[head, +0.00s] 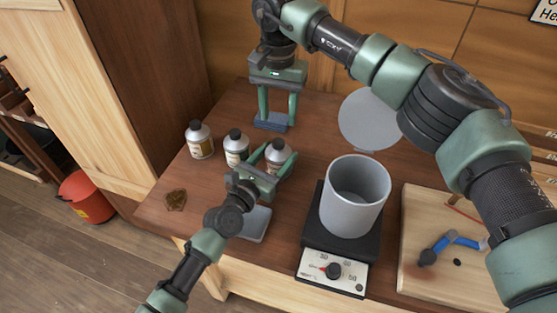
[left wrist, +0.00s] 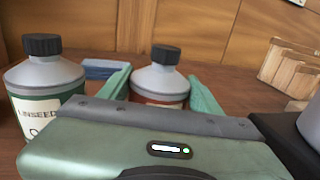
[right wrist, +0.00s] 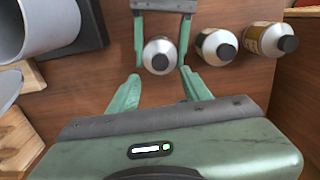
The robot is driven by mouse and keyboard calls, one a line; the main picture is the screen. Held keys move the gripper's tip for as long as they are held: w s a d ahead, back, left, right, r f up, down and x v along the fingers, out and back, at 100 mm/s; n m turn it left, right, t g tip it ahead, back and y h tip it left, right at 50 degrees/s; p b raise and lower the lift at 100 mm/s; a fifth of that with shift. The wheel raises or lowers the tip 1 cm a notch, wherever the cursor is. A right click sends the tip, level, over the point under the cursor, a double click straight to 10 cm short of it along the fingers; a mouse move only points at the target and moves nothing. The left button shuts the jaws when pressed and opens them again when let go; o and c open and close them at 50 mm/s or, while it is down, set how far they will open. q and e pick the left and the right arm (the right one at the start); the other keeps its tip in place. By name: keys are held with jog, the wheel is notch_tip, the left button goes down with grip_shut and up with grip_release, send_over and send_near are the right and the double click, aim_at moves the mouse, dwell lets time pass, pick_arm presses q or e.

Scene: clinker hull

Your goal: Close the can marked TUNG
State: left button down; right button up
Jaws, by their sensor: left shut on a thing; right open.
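Three grey-shouldered cans with black caps stand in a row on the table. The rightmost can (head: 278,150) is between the fingers of my left gripper (head: 281,155), which is shut on it. In the left wrist view this can (left wrist: 160,83) is upright with its black cap on top; its reddish label is mostly hidden and unreadable. The middle can (head: 236,147) reads LINSEED in the left wrist view (left wrist: 45,85). The left can (head: 199,142) has a yellowish label I cannot read. My right gripper (head: 276,117) is open and empty, pointing down behind the held can.
A blue block (head: 271,124) lies below my right gripper. A grey pot (head: 345,207) stands on a dialled hotplate (head: 312,235), with a round grey disc (head: 368,118) behind. A board (head: 425,205) with a blue tool is at right. A brown patch (head: 175,200) lies front left.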

aim_at(278, 142)
jog(key=shift+f, duration=0.1)
jog(key=shift+f, duration=3.9)
